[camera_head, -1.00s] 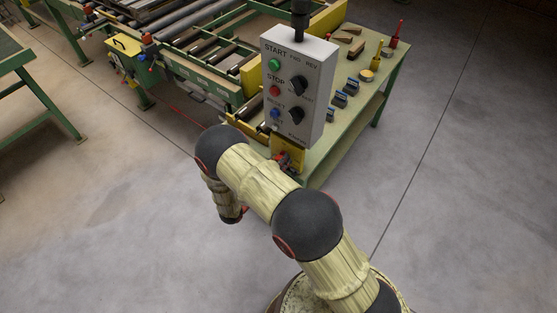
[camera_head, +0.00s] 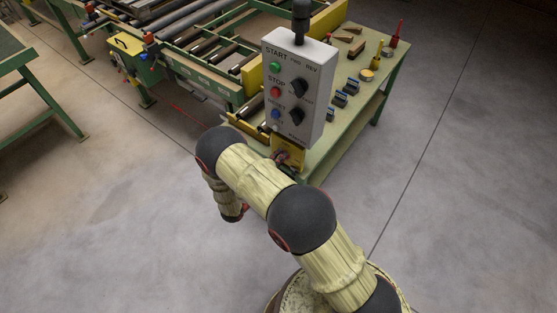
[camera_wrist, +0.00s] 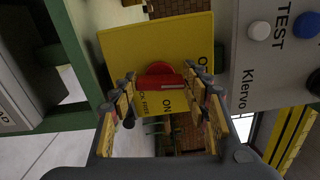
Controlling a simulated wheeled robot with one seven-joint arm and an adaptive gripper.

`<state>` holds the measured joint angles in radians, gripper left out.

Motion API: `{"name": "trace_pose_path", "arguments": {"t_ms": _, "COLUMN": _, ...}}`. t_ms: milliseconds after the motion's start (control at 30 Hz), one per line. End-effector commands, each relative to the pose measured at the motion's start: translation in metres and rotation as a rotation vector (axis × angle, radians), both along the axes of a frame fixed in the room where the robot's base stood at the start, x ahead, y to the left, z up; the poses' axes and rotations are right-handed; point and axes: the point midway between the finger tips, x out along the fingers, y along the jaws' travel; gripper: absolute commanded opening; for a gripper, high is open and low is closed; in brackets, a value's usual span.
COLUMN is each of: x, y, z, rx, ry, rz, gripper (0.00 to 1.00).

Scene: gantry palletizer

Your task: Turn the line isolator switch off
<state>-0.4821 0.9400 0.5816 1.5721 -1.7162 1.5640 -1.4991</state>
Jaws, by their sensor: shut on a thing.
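The line isolator is a yellow plate (camera_wrist: 150,45) with a red rotary knob (camera_wrist: 158,76), in the middle of the wrist view. The word ON stands below the knob and a partly covered OFF to its right. A pale bar shows on the knob's lower right; I cannot tell its exact setting. My gripper (camera_wrist: 165,82) has its fingers on either side of the knob and is shut on it. In the head view the yellow isolator plate (camera_head: 291,152) sits below the grey control box; my arm hides part of the gripper there.
The grey control box (camera_head: 315,95) with buttons and black selectors stands just above the isolator. A green bench (camera_head: 345,125) with small tools is behind it, and a roller conveyor (camera_head: 200,62) is to the left. Open floor (camera_head: 110,200) lies at the left.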

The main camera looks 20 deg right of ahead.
Motion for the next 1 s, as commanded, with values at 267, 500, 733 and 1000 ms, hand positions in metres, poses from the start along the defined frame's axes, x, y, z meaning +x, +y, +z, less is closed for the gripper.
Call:
{"name": "trace_pose_path", "arguments": {"t_ms": 267, "x": 0.0019, "y": 0.0014, "z": 0.0005, "rx": -0.060, "ry": 0.082, "rz": 0.003, "gripper": 0.21}}
{"name": "trace_pose_path", "arguments": {"t_ms": 500, "x": 0.0020, "y": 0.0015, "z": 0.0002, "rx": -0.077, "ry": 0.106, "rz": 0.003, "gripper": 0.21}}
{"name": "trace_pose_path", "arguments": {"t_ms": 733, "x": 0.0019, "y": 0.0014, "z": 0.0001, "rx": -0.078, "ry": 0.107, "rz": 0.004, "gripper": 0.21}}
{"name": "trace_pose_path", "arguments": {"t_ms": 1000, "x": 0.0013, "y": 0.0010, "z": -0.0002, "rx": -0.078, "ry": 0.107, "rz": 0.003, "gripper": 0.56}}
